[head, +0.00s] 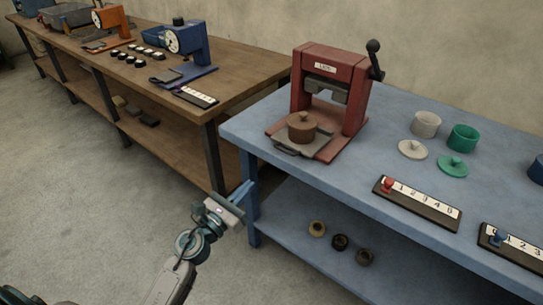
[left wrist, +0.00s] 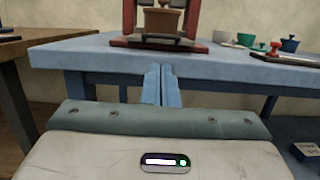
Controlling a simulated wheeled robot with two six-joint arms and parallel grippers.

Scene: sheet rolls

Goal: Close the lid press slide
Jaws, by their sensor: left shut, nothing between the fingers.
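The red lid press (head: 330,90) stands on the blue table, with a black-knobbed lever at its right side. Its slide (head: 304,145), a grey plate with a handle at the front, is pulled out toward the table's front edge. A brown lidded pot (head: 302,127) sits on the slide. In the left wrist view the pot (left wrist: 164,22) and the slide (left wrist: 160,42) show above the fingers. My left gripper (head: 241,192) is shut and empty, in front of the blue table's left corner, apart from the slide. Its fingers also show in the left wrist view (left wrist: 161,85). My right gripper is not in view.
The blue table (head: 390,115) also holds a white cup (head: 426,124), a green cup (head: 463,138), their lids and numbered strips (head: 417,203). Small rings (head: 340,242) lie on its lower shelf. A wooden bench (head: 245,75) with other presses stands left. Open floor lies in front.

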